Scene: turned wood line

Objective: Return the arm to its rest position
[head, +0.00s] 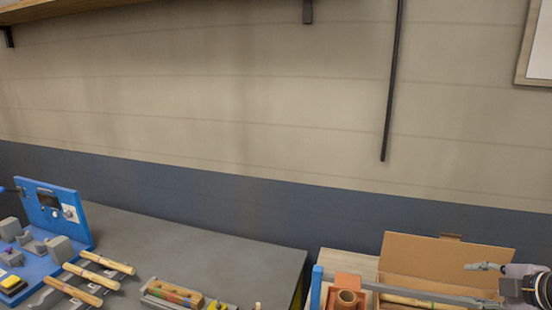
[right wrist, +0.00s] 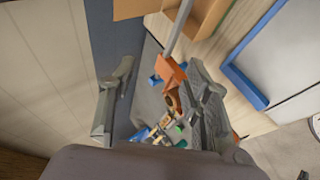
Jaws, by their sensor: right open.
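My right gripper (head: 492,274) shows at the lower right edge of the head view, in front of the open cardboard box (head: 430,250). In the right wrist view my right gripper (right wrist: 160,92) has its two fingers wide apart, with nothing held between them. Beyond the fingers, an orange fixture (right wrist: 172,74) and its long grey bar show lower down. The rest of my right arm is out of the head view. My left gripper is not seen.
The orange fixture (head: 346,299) stands left of the box, its grey bar (head: 420,293) crossing the box front. A turned wooden piece (head: 405,300) lies at the box. Several turned pieces (head: 100,262) lie by the blue machine (head: 55,212). The grey bench's back (head: 220,245) is clear.

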